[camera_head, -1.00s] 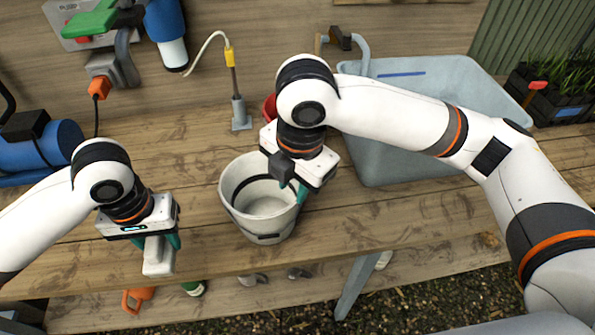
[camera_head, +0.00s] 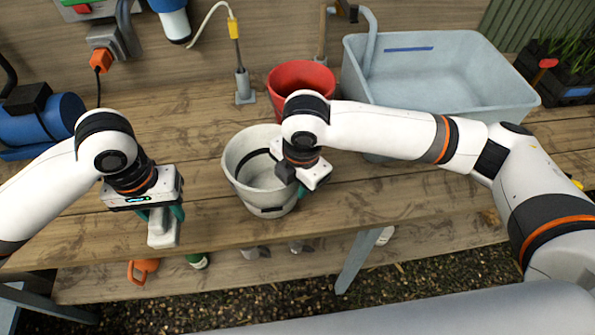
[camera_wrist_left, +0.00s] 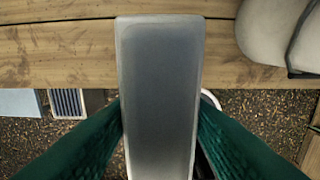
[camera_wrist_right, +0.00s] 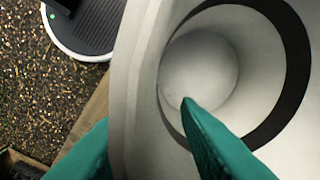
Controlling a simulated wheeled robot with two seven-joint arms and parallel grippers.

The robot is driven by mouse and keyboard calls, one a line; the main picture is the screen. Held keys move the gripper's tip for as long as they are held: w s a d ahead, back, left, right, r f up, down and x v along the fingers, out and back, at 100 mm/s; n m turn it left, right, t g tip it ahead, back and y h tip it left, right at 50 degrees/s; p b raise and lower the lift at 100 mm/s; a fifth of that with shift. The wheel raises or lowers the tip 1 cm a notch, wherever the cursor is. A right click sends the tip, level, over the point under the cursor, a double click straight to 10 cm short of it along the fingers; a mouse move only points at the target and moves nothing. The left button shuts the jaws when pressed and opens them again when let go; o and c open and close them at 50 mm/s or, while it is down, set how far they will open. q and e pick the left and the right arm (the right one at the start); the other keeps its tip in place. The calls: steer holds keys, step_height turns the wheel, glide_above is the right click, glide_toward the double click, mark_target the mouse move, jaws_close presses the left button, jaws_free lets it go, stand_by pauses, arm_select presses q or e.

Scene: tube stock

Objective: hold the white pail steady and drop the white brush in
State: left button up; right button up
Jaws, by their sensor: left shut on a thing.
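The white pail (camera_head: 268,207) stands upright on the wooden bench, open at the top, with a dark band inside. My left gripper (camera_head: 161,216) is shut on the white brush (camera_head: 162,231), which hangs at the bench's front edge, left of the pail. In the left wrist view the brush (camera_wrist_left: 160,90) is a pale grey block between the green fingers. My right gripper (camera_head: 297,188) is at the pail's right rim. In the right wrist view one finger is inside the pail (camera_wrist_right: 240,80) and the other outside, with the wall between them; the fingers look apart.
A red pot (camera_head: 301,77) stands behind the pail, and a large grey tub (camera_head: 440,75) is at the back right. A small stand with a cable (camera_head: 243,88) is behind. Bare bench (camera_head: 205,180) lies between the brush and the pail.

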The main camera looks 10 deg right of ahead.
steer(key=shift+f, duration=0.1)
jaws_close()
stand_by(0.8)
arm_select(q)
steer(key=w+d+r+m, duration=0.4)
steer(key=w+d+r, duration=0.1)
steer(key=d+r, duration=0.4)
steer(key=w+d+r+m, duration=0.4)
steer(key=w+d+r, duration=0.1)
steer(key=d+r, duration=0.5)
step_height(320, 180, down, 8)
steer(key=shift+a+f, duration=0.2)
